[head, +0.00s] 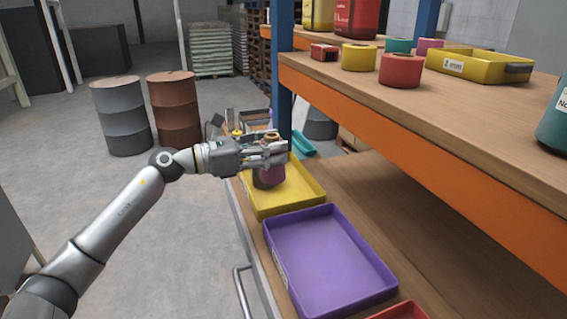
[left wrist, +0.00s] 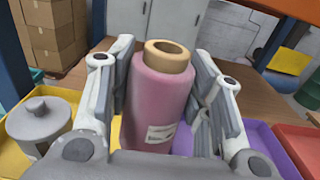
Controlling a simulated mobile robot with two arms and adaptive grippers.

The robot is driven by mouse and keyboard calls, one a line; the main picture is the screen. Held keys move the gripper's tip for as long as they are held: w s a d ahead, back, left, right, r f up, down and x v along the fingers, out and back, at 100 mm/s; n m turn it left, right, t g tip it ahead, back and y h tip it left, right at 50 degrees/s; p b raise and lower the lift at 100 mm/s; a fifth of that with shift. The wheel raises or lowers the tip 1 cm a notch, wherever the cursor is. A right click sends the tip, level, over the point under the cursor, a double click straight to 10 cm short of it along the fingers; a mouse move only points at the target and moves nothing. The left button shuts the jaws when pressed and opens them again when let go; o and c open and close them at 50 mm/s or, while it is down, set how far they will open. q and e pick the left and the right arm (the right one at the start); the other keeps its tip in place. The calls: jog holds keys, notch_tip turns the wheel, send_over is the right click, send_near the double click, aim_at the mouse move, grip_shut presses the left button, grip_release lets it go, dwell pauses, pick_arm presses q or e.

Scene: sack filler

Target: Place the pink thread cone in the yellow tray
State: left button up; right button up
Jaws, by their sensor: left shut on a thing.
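The pink thread cone (head: 273,175) is upright in my left gripper (head: 272,152), with its tan top above the fingers. In the left wrist view, the cone (left wrist: 158,100) stands between both fingers, its white label facing the camera. My left gripper is shut on it. In the head view the cone overlaps the yellow tray (head: 304,193); I cannot tell whether its base touches the tray floor. The yellow tray also shows at the left of the left wrist view (left wrist: 14,160). My right gripper is not in view.
A purple tray (head: 325,255) lies nearer, with a red tray (head: 402,312) beyond its front edge. A grey knobbed thing (left wrist: 40,122) shows beside the left finger. The upper shelf (head: 440,105) on the right holds spools and another yellow tray (head: 478,66). A blue post (head: 281,80) stands close behind.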

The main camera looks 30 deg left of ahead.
pick_arm(q)
jog(key=w+f+b, duration=0.1)
jog(key=w+f, duration=0.1)
jog(key=f, duration=0.1)
jog(key=w+f+b, duration=0.1)
jog(key=w+f, duration=0.1)
jog(key=f, duration=0.1)
jog(key=w+f+b, duration=0.1)
jog(key=w+f, duration=0.2)
jog(key=f, duration=0.1)
jog(key=shift+a, duration=0.2)
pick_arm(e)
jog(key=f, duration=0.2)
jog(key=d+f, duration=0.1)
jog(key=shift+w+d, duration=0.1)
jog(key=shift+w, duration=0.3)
pick_arm(q)
jog(key=shift+b, duration=0.35)
jog(key=o, duration=0.8)
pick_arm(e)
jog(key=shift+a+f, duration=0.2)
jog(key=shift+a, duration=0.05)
